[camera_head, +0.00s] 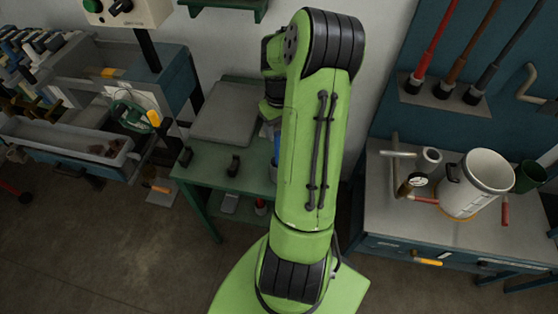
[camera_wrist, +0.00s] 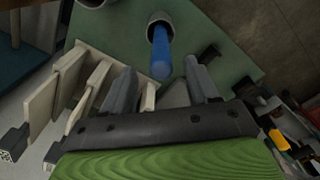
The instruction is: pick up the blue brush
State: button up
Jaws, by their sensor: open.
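A blue brush (camera_wrist: 161,55) shows in the wrist view as a rounded blue handle sticking out of a grey cup-like holder (camera_wrist: 153,18) on the green table (camera_wrist: 215,50). Its other end is hidden in the holder. In the head view a small blue part (camera_head: 277,148) shows beside my arm, and I cannot tell if it is the brush. My gripper (camera_wrist: 162,82) is open in the wrist view, with its dark fingers to either side below the handle's end. Nothing is visibly held. In the head view my arm hides the gripper.
Pale upright plates (camera_wrist: 70,85) stand close to the left of my gripper. A drawer cabinet (camera_head: 110,75) is at left; a workbench (camera_head: 400,215) with a white bucket (camera_head: 476,185) is at right.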

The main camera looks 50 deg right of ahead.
aim_at(279, 142)
jog(key=shift+s+f, duration=0.15)
jog(key=shift+f, duration=0.6)
jog(key=f, duration=0.5)
jog(key=shift+w+p, duration=0.3)
jog(key=shift+p, duration=0.05)
jog(key=shift+f, duration=0.3)
jog(key=shift+c, duration=1.1)
grip_shut()
jog(key=shift+r, duration=0.15)
